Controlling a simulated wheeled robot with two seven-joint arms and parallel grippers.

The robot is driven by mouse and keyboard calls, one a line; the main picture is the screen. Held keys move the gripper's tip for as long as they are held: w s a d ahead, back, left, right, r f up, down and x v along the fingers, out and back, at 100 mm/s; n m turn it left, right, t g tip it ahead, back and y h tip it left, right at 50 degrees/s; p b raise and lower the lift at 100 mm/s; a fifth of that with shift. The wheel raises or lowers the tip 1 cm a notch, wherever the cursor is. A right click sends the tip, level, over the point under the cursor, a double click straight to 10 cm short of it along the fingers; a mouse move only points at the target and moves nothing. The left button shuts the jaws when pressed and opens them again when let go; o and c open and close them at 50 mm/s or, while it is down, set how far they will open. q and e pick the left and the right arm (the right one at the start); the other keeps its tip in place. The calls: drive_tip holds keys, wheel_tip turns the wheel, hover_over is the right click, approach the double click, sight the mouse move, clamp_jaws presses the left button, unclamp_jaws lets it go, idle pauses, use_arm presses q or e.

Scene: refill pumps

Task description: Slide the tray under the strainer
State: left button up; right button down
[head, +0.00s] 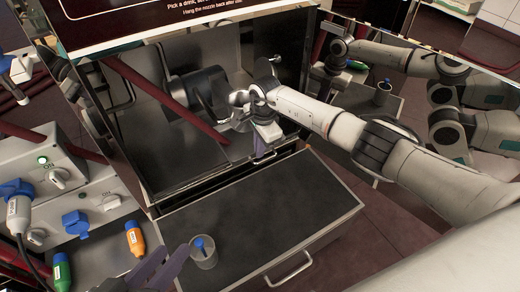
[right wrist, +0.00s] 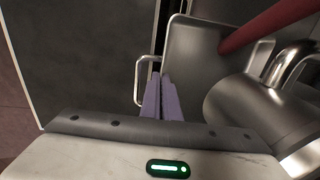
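A grey metal tray (right wrist: 195,45) with a loop handle (right wrist: 142,80) lies on the floor of the machine bay. Its handle shows in the head view (head: 263,158) at the bay's front edge. A metal cylindrical vessel with a spout or handle (right wrist: 265,110) stands over the tray's right side; in the head view it is dark (head: 205,92). I cannot tell whether it is the strainer. My right gripper (head: 264,140) is at the tray handle, its purple fingers (right wrist: 160,78) close together; a grip on the handle is not clear. My left gripper (head: 178,252) is open and empty.
A dark drawer top (head: 260,215) with a front handle (head: 290,270) juts out below the bay. A clear cup (head: 203,253) stands near my left gripper. Blue-capped orange (head: 135,238) and green (head: 62,272) bottles stand left. A red diagonal bar (head: 165,98) crosses the bay.

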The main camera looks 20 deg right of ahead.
drive_tip(key=shift+f, duration=0.3)
drive_tip(key=c, duration=2)
unclamp_jaws()
drive_tip(key=shift+o, duration=0.3)
drive_tip(key=shift+f, duration=0.1)
